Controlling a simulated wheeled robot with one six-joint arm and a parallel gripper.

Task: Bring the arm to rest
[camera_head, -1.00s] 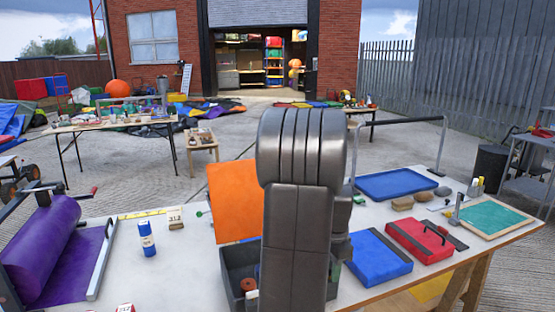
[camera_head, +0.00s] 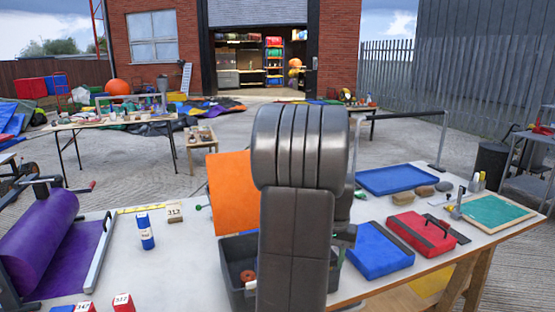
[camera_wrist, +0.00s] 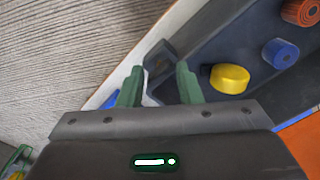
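My gripper (camera_wrist: 158,78) shows in the wrist view with its two green fingers apart and nothing visibly held between them. It is near the edge of a dark grey bin (camera_wrist: 235,115), with the pale table edge and the ground beyond. A yellow roll (camera_wrist: 230,78), a blue roll (camera_wrist: 280,53) and an orange-red roll (camera_wrist: 301,11) are in the bin, to the right of the fingers. In the head view my arm (camera_head: 295,200) stands upright in the middle and hides most of my gripper and part of the bin (camera_head: 236,285).
An orange panel (camera_head: 231,193) stands behind the bin.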

